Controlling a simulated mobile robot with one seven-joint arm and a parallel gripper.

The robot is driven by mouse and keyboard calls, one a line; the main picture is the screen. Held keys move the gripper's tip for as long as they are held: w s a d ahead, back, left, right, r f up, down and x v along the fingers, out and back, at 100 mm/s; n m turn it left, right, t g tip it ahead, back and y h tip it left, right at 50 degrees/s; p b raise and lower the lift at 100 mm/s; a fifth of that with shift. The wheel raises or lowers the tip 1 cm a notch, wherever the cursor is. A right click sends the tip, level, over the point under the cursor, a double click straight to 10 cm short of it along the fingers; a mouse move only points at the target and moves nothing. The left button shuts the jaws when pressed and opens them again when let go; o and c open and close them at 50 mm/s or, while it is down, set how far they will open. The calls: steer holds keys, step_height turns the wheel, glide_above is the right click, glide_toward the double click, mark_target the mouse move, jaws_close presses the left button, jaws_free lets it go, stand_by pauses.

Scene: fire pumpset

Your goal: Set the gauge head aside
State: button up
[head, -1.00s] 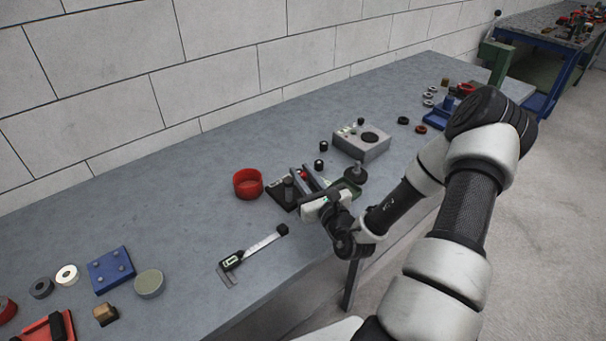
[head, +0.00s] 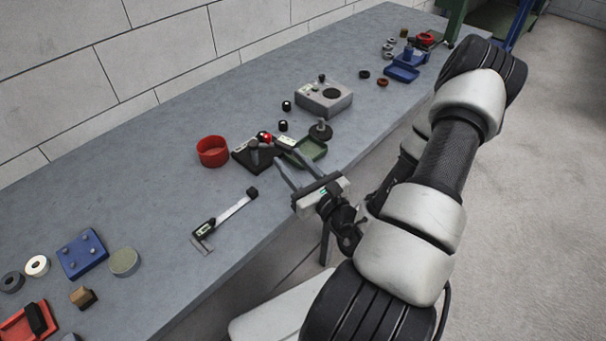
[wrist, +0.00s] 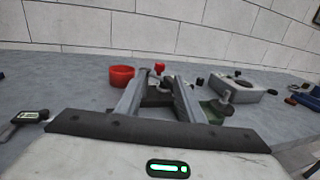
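My gripper (head: 287,156) is open, with its two fingers spread and pointing at a black base (head: 256,157) with a grey upright post. The wrist view also shows my gripper (wrist: 161,77) open, with the base partly visible between and beyond its fingers. A small red-topped part (head: 265,137) stands at the back of the base; it also shows in the wrist view (wrist: 159,68). A small white-faced part (head: 285,142) lies between the base and a green tray (head: 313,150). I cannot tell for certain which of these is the gauge head. Nothing is clearly held.
A red bowl (head: 213,152) is left of the base. A grey box with a dial (head: 323,98) and a dark knobbed disc (head: 320,131) are behind and right. A digital caliper (head: 222,222) lies front left, with clear bench around it.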

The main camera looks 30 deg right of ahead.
steer(key=s+p, duration=0.1)
steer(key=s, duration=0.4)
steer(key=shift+s+d+p, duration=0.15)
steer(key=shift+d+p, duration=0.05)
steer(key=shift+p, duration=0.2)
